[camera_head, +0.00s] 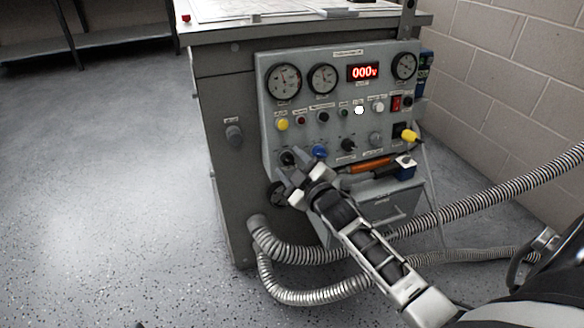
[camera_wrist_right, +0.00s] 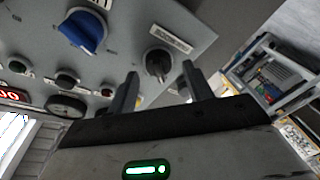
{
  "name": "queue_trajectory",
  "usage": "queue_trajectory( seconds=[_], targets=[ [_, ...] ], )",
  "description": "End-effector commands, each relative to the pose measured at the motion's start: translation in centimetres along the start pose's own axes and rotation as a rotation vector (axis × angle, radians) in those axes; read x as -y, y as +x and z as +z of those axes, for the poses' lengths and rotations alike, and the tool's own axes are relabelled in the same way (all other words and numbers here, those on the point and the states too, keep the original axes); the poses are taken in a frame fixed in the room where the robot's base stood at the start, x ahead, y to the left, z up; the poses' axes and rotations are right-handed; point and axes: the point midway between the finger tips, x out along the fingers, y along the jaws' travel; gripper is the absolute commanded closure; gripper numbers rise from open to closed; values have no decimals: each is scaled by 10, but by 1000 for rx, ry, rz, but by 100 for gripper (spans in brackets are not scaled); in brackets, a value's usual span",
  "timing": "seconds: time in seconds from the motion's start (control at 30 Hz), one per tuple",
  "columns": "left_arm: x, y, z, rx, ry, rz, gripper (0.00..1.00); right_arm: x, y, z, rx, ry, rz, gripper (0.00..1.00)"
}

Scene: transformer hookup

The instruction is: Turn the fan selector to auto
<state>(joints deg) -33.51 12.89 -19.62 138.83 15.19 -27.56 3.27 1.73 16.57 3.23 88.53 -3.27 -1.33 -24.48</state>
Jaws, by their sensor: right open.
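A grey control panel (camera_head: 330,95) on the cabinet front carries several knobs. A black selector knob (camera_head: 287,157) sits at its lower left; in the right wrist view this knob (camera_wrist_right: 158,65) has a pale label that I cannot read, so I cannot confirm it is the fan selector. A blue knob (camera_head: 319,151) is beside it. My right gripper (camera_head: 289,181) is open just below the black knob; in the wrist view its fingertips (camera_wrist_right: 160,76) stand apart on either side of it. I cannot tell whether they touch it. My left gripper is not in view.
Gauges and a red display (camera_head: 364,72) fill the panel's top. A yellow-handled part (camera_head: 410,136) and an orange handle (camera_head: 370,166) are at the right. Ribbed hoses (camera_head: 470,209) run below, near my right arm. The floor at left is clear.

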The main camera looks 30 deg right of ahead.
Motion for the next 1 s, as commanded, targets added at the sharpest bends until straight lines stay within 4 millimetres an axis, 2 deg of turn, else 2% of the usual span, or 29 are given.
queue_trajectory(
  seconds=[0.23,0.27,0.4,0.73,1.0],
  targets=[
    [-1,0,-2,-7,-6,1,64,0,1,0,0,0,0,49],
    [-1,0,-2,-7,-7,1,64,0,1,0,0,0,0,55],
    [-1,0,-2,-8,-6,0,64,0,1,0,0,0,0,94],
    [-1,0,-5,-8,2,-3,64,0,0,-1,0,29,7,94],
    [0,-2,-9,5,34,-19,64,-1,0,-2,1,175,41,94]
  ],
)
